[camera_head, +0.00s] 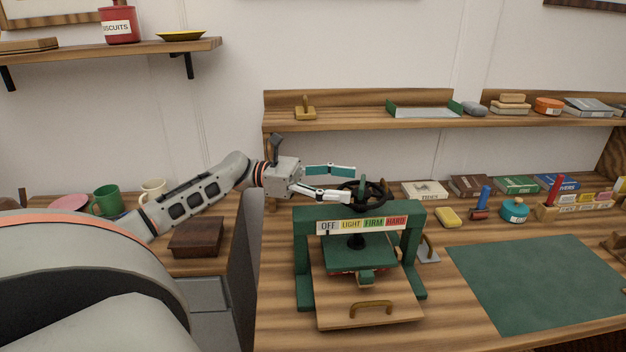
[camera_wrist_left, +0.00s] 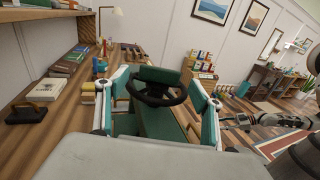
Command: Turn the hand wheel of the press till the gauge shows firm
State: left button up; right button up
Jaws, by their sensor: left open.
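The green press (camera_head: 304,250) stands on the plank bench, with its black hand wheel (camera_head: 376,193) on top. Its gauge strip (camera_head: 362,225) reads OFF, LIGHT, FIRM and HARD; I cannot make out where a pointer stands. My left gripper (camera_head: 352,184) is open at the wheel's left side, its fingertips close to the rim. In the left wrist view the wheel (camera_wrist_left: 158,99) shows between the two spread fingers (camera_wrist_left: 157,80); I cannot tell whether they touch it. My right arm, with what looks like its gripper (camera_wrist_left: 232,121), shows small there, its fingers unclear.
A green mat (camera_head: 540,283) lies right of the press. A yellow sponge-like block (camera_head: 447,217), a teal pot (camera_head: 514,210) and several books stand behind. A shelf (camera_head: 360,122) runs along the wall. A dark wooden box (camera_head: 196,237) sits under my left arm.

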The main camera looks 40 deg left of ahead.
pick_arm(q)
jog(key=v, duration=0.9)
dwell(0.6)
